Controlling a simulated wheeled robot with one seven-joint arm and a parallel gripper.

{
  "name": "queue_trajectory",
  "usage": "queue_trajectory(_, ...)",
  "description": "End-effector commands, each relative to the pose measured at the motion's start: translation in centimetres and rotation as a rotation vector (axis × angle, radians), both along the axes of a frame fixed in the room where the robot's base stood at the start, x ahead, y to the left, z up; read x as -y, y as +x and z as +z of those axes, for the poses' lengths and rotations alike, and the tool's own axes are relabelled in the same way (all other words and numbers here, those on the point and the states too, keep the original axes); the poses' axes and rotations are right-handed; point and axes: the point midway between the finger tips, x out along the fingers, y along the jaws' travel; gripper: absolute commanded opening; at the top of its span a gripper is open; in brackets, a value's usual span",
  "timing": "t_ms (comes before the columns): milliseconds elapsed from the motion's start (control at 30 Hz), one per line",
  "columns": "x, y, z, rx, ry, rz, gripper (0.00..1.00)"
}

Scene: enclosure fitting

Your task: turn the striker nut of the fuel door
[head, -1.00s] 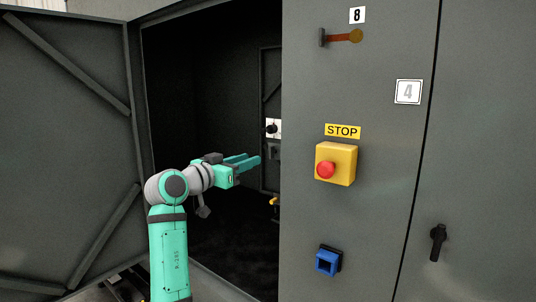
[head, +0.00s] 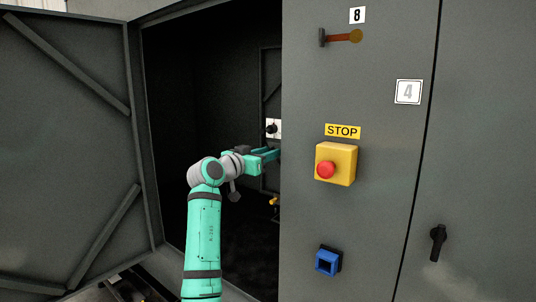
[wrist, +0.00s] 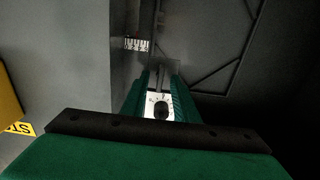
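My gripper (head: 272,154) reaches into the dark open enclosure in the head view, its tips at the edge of the grey front panel. In the wrist view my gripper (wrist: 160,80) has its two green fingers apart, with a gap between them. A white plate with a black knob (wrist: 160,110) shows in that gap; it is also in the head view (head: 272,128), just above the fingers. A small greyish fitting shows near the fingertips, too dim to identify. I cannot make out the striker nut for certain, nor any contact with it.
The open door (head: 70,150) stands at the left. The front panel (head: 370,240) at the right carries a yellow box with a red stop button (head: 326,170) and a blue socket (head: 327,262). A small yellow part (head: 274,201) sits lower inside, beside the panel edge.

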Motion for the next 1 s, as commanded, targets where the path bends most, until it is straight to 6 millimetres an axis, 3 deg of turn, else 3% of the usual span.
queue_trajectory(133,0.00,-0.01,0.00,0.000,0.000,0.000,0.25)
queue_trajectory(233,0.00,-0.02,0.01,0.000,0.000,0.000,0.01)
queue_trajectory(267,0.00,-0.02,0.00,0.000,0.000,0.000,0.00)
queue_trajectory(667,0.04,-0.02,-0.01,-0.027,-0.037,-0.001,0.00)
queue_trajectory(1000,0.02,0.03,-0.01,-0.164,-0.226,-0.002,0.00)
